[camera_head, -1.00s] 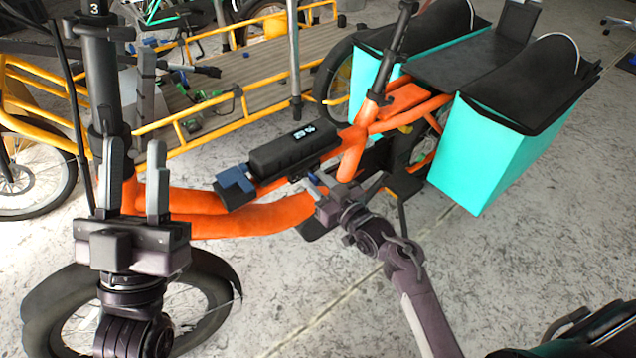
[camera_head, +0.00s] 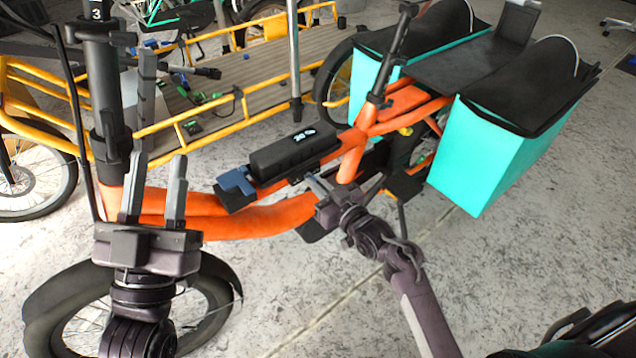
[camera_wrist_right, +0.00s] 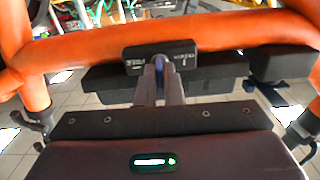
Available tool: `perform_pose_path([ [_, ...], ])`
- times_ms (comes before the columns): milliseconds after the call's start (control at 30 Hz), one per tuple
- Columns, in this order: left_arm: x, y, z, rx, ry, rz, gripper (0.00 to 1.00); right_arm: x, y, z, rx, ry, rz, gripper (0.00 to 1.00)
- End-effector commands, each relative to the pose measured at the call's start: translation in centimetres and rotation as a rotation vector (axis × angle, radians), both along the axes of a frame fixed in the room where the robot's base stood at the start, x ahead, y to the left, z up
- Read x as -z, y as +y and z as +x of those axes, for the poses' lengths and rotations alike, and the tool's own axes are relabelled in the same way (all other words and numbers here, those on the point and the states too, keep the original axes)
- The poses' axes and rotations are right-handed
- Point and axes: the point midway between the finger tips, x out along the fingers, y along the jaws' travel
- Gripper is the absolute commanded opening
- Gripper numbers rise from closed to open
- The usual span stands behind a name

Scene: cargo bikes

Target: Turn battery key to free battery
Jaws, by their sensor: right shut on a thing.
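The black battery (camera_head: 295,152) sits on the orange down tube of the cargo bike, with a blue block (camera_head: 236,187) at its left end. My right gripper (camera_head: 318,185) is at the frame just below the battery's right end. In the right wrist view my right gripper (camera_wrist_right: 160,80) is shut at a black lock housing (camera_wrist_right: 160,56) under the orange tube. A small dark blue piece, likely the key (camera_wrist_right: 159,84), shows between its fingers; most of it is hidden. My left gripper (camera_head: 154,185) is open and empty, fingers up, in front of the bike's head tube.
The orange bike frame (camera_head: 265,220) runs across the middle. Teal panniers (camera_head: 500,145) hang at the rear right. A yellow cargo bike with a wooden deck (camera_head: 240,85) stands behind.

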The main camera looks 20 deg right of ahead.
Motion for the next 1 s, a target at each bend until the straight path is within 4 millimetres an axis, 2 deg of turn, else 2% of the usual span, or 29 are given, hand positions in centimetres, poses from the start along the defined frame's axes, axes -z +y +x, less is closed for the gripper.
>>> perform_pose_path([
  [167, 5.4, -1.1, 1.8, 0.006, 0.264, 0.106, 0.36, -0.2, 0.0, 0.0, 0.000, 0.021, 0.055, 0.00],
  [200, 7.0, -1.3, 2.1, 0.008, 0.335, 0.136, 0.36, -0.3, 0.0, 0.0, 0.000, 0.027, 0.070, 0.00],
  [367, 14.2, -1.8, 1.8, 0.022, 0.643, 0.262, 0.36, -0.3, -0.1, 0.0, 0.000, 0.050, 0.136, 0.00],
  [500, 20.3, -1.6, -0.1, 0.037, 0.908, 0.373, 0.36, -0.3, -0.1, 0.0, 0.000, 0.073, 0.194, 0.00],
  [567, 22.8, -1.4, -1.3, 0.045, 1.019, 0.419, 0.36, -0.3, -0.1, 0.0, 0.000, 0.081, 0.221, 0.00],
  [700, 27.8, -0.5, -5.1, 0.066, 1.268, 0.526, 0.36, -0.2, -0.1, 0.0, 0.001, 0.104, 0.279, 0.00],
  [867, 31.9, 0.8, -10.2, 0.093, 1.532, 0.642, 0.36, -0.2, -0.1, 0.0, 0.001, 0.128, 0.346, 0.00],
  [1000, 31.6, 1.6, -9.9, 0.072, 1.564, 0.651, 0.36, -0.2, -0.1, 0.0, 0.001, 0.149, 0.409, 0.00],
])
